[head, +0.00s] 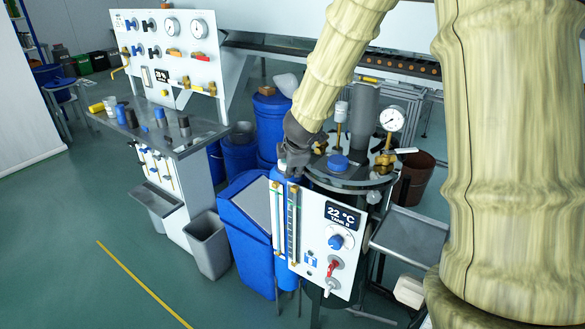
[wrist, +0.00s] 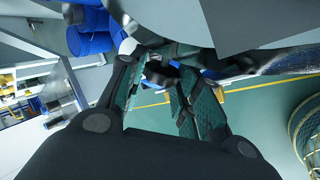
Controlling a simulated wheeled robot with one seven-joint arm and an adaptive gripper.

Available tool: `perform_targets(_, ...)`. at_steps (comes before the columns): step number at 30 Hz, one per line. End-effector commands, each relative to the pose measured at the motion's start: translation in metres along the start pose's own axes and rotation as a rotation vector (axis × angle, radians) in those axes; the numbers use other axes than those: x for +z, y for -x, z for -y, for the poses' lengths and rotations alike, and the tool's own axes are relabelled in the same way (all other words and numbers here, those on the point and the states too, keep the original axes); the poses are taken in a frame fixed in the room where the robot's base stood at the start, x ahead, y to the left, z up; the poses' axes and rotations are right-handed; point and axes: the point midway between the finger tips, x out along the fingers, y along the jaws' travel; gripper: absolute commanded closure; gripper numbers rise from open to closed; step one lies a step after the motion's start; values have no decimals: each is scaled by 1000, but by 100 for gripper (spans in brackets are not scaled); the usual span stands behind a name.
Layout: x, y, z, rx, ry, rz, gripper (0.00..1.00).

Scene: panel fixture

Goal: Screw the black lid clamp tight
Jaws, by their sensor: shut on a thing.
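My gripper (head: 290,160) is at the left rim of the tank's lid (head: 335,178) in the head view. In the wrist view my gripper's two fingers (wrist: 158,88) close on a dark piece, the black lid clamp (wrist: 160,72), near the tank's rim. In the head view the clamp is hidden behind my gripper. How far the clamp is screwed in cannot be told.
The lid carries a blue cap (head: 338,162), a pressure gauge (head: 392,119) with brass fittings and a grey cylinder (head: 364,108). The tank's white panel (head: 325,240) faces forward. A blue bin (head: 243,225) stands left. Open green floor (head: 70,240) lies farther left.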

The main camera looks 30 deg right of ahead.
Motion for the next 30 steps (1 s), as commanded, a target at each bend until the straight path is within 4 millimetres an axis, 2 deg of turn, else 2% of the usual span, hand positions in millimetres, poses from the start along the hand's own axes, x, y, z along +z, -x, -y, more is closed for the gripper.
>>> perform_targets(5, 0, 2, -5, 7, 0, 0, 91)
perform_targets(6, 0, 2, -5, 7, 0, 1, 60)
perform_targets(9, 0, 2, -4, 6, 0, 0, 46)
perform_targets(20, 0, 2, -1, 2, 0, 0, 46)
perform_targets(23, 0, 8, -1, 1, 0, 1, 46)
perform_targets(30, 0, 34, -2, 3, 1, 2, 46)
